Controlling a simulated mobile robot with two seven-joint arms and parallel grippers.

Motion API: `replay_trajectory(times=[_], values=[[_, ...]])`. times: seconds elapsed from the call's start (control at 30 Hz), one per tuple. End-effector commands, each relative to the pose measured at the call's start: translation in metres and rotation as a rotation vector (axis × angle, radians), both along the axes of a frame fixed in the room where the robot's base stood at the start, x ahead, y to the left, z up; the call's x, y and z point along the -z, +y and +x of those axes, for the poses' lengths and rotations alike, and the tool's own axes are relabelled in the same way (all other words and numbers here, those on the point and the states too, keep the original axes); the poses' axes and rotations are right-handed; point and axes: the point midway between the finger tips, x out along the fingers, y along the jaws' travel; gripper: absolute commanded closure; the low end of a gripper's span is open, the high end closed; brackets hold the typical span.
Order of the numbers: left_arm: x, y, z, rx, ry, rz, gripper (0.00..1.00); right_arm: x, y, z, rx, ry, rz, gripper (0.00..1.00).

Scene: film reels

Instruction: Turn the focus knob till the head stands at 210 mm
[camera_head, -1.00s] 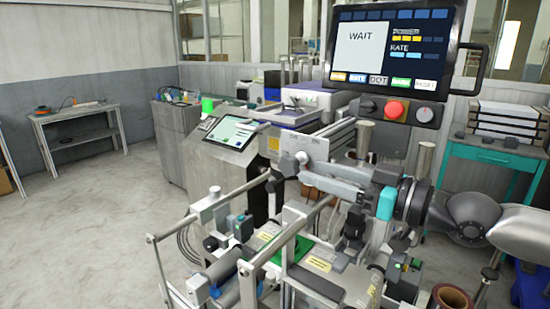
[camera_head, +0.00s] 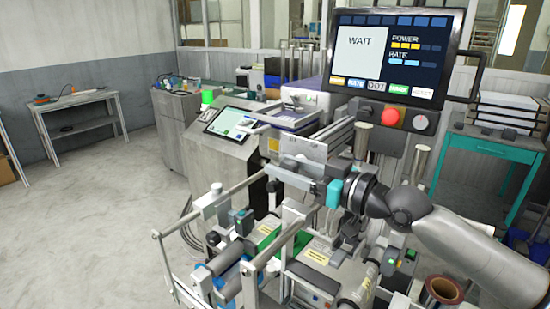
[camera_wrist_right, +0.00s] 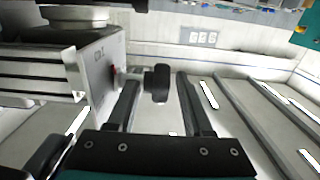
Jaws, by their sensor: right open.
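The focus knob (camera_wrist_right: 160,83) is black and sits on a short shaft at the side of a grey head block (camera_wrist_right: 104,72). In the head view, a small dark knob (camera_head: 273,186) shows at the left below the pale head block (camera_head: 303,150). My right gripper (camera_head: 297,179) reaches in from the right below that block. In the right wrist view, my right gripper (camera_wrist_right: 158,88) is open, with one finger on each side of the knob and visible gaps between. I cannot read a head height. My left gripper is not in view.
A screen (camera_head: 390,58) reading WAIT, POWER and RATE hangs above, with a red button (camera_head: 390,117) below it. Metal rails and rollers (camera_head: 228,275) fill the space under the gripper. A tablet panel (camera_head: 230,122) stands behind at left. Open floor (camera_head: 90,220) lies at far left.

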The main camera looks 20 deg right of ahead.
Motion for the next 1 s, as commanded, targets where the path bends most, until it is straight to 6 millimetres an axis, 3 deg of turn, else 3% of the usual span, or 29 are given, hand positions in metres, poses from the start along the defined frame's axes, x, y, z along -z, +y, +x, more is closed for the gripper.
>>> replay_trajectory(times=[0.3,0.67,1.0], values=[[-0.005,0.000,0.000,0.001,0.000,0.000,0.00,-0.001,0.016,0.020,0.000,-0.003,0.000,0.49],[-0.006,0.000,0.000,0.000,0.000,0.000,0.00,0.000,0.017,0.022,0.000,-0.001,-0.002,0.49],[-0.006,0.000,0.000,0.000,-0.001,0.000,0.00,0.000,0.018,0.021,-0.002,0.000,0.000,0.88]])
